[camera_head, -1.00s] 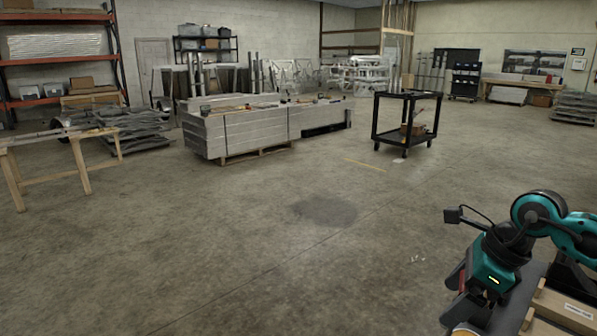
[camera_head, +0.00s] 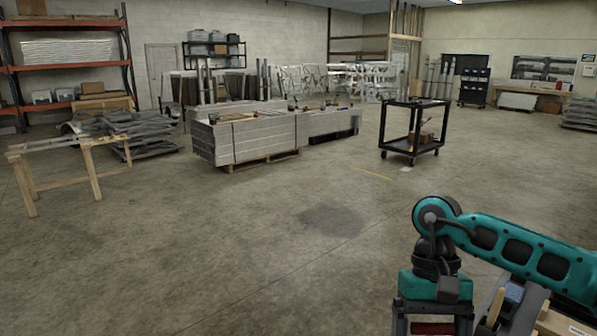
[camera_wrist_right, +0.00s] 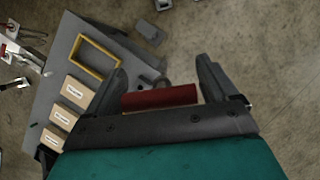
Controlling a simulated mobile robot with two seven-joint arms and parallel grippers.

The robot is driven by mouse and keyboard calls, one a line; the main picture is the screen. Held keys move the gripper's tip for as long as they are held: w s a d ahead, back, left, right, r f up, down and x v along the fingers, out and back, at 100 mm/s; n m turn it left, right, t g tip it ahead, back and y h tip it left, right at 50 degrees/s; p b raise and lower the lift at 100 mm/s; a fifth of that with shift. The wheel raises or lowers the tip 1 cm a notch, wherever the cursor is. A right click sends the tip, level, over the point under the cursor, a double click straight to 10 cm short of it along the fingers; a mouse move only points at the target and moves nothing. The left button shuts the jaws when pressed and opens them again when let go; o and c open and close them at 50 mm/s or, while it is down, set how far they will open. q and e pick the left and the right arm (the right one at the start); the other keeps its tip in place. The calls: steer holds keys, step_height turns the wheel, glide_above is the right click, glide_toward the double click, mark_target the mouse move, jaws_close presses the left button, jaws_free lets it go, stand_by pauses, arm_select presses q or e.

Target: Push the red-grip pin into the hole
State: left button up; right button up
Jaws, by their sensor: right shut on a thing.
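My right gripper (camera_head: 432,318) is at the bottom edge of the head view, pointing down. The red grip of the pin (camera_head: 432,328) shows between its fingers. In the right wrist view the gripper (camera_wrist_right: 160,78) is shut on the red-grip pin (camera_wrist_right: 160,97), which lies crosswise between the two dark fingers. A dark rounded piece shows just beyond the red grip; I cannot tell whether it is part of the pin. The pin's shaft is mostly hidden. I cannot make out the hole in either view. My left gripper is not in view.
In the wrist view a grey tabletop (camera_wrist_right: 62,85) holds a yellow frame (camera_wrist_right: 95,57) and labelled boxes (camera_wrist_right: 77,91). Small grey blocks (camera_wrist_right: 150,32) lie beyond. The floor between is clear.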

steer(key=shift+s+a+r+n, duration=0.1)
steer(key=shift+s+r+n, duration=0.1)
steer(key=shift+n, duration=0.3)
steer(key=shift+w, duration=0.1)
steer(key=shift+w+d+f+m+b, duration=0.15)
steer(key=shift+f+m+b, duration=0.1)
steer(key=shift+m, duration=0.25)
steer(key=shift+w+d+f+m+b, duration=0.15)
steer(key=shift+f+m, duration=0.1)
steer(key=shift+m, duration=0.25)
arm_select(q)
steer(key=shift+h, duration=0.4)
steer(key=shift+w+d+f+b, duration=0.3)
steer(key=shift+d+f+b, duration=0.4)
steer(key=shift+b, duration=0.7)
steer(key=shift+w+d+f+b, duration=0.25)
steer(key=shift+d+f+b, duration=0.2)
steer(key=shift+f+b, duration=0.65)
arm_select(e)
steer(key=w+d+f+m+t+y, duration=0.1)
steer(key=w+d+m+t, duration=0.2)
steer(key=m, duration=1)
steer(key=w+d+f+m+t+y, duration=0.1)
steer(key=w+d+m+t, duration=0.2)
steer(key=m, duration=1)
steer(key=shift+w+d+f+t+y, duration=0.35)
steer(key=shift+d+t, duration=0.75)
steer(key=shift+d, duration=0.9)
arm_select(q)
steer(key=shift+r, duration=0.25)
